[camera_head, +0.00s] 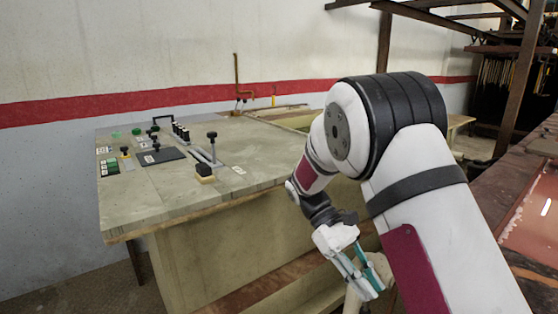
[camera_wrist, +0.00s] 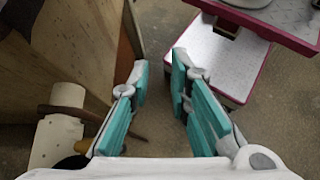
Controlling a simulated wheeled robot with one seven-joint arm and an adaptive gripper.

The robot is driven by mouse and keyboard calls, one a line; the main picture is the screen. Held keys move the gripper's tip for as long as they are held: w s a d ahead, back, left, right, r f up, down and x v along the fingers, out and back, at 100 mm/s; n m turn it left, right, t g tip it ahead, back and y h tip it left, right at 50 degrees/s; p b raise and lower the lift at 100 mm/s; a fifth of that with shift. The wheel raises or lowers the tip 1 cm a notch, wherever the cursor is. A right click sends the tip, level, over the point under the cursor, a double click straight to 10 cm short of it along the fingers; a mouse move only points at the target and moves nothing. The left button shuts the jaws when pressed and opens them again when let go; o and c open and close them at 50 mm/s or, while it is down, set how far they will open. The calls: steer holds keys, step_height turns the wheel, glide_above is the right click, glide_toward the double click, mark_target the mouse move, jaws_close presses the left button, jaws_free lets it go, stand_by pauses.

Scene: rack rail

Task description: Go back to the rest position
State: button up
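My gripper (camera_head: 368,279) hangs low beside the right side of the workbench (camera_head: 185,203), below its top and pointing down. In the wrist view my gripper (camera_wrist: 159,66) has its two teal-padded fingers apart, with only bare floor between them. It holds nothing and touches nothing that I can see. My arm is folded, with the elbow high at the right of the head view.
A rusty table edge (camera_head: 517,180) stands at the right. The bench side (camera_wrist: 60,60) is left of my fingers.

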steer(key=s+d+r+m+t+y, duration=0.2)
steer(key=s+r+y, duration=0.1)
steer(key=s+r, duration=0.45)
steer(key=s+r+m+t+y, duration=0.2)
steer(key=s+t, duration=0.2)
steer(key=s, duration=0.6)
steer(key=s+r+m+t+y, duration=0.1)
steer(key=s+m+t+y, duration=0.2)
steer(key=s, duration=0.6)
step_height(320, 180, up, 20)
steer(key=t+h+p, duration=0.1)
steer(key=t+p, duration=0.3)
steer(key=p, duration=1.3)
steer(key=shift+s+f+p, duration=0.15)
steer(key=shift+s+p, duration=0.1)
steer(key=shift+p, duration=0.15)
